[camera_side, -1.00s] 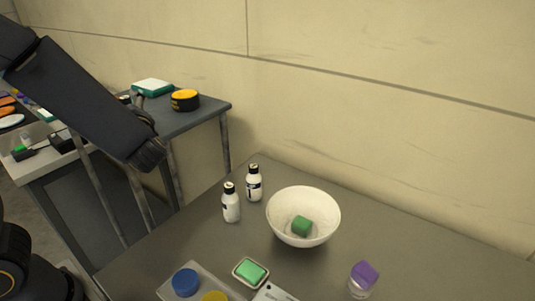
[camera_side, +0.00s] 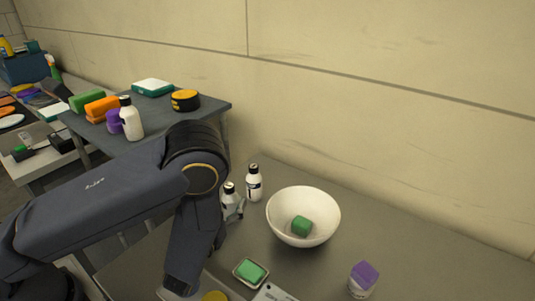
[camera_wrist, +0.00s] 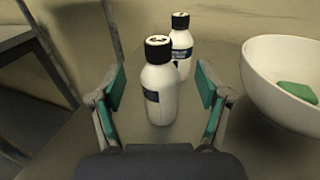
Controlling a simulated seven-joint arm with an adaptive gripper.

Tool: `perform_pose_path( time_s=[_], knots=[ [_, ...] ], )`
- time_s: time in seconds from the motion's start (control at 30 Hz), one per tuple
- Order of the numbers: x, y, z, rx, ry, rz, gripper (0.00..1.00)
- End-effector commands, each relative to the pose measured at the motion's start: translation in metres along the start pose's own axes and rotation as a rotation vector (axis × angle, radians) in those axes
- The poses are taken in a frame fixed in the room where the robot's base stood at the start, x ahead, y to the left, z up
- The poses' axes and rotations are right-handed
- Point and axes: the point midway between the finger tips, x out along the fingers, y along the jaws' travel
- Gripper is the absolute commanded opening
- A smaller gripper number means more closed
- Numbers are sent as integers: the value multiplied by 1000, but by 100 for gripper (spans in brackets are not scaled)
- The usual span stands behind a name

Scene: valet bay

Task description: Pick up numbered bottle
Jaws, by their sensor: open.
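Two white bottles with black caps and dark labels stand upright on the grey table. The nearer bottle (camera_side: 231,196) is partly hidden by my arm in the side view. In the wrist view this nearer bottle (camera_wrist: 160,88) stands between the open fingers of my gripper (camera_wrist: 160,100), with a gap on each side. My gripper also shows in part in the side view (camera_side: 236,210). The farther bottle (camera_side: 254,184) stands just behind and to the right; it also shows in the wrist view (camera_wrist: 181,45). The cap tops carry marks too small to read.
A white bowl (camera_side: 280,225) with a green block (camera_side: 301,226) stands right of the bottles. A green sponge in a dish (camera_side: 250,271) and a purple-topped jar (camera_side: 364,278) lie nearer. Another white bottle (camera_side: 131,120) stands on the back-left table.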

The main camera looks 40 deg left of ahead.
Motion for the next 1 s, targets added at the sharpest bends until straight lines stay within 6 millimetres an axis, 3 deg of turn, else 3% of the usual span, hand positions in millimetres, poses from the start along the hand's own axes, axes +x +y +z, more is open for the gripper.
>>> perform_pose_path(
  time_s=[0.1,0.3,0.57,1.0],
  knots=[
    [0,1,-26,3,4,2,76],
    [28,0,-21,-3,0,3,76],
    [30,0,-21,-1,0,2,76],
    [30,0,-21,-1,0,2,30]
  ],
)
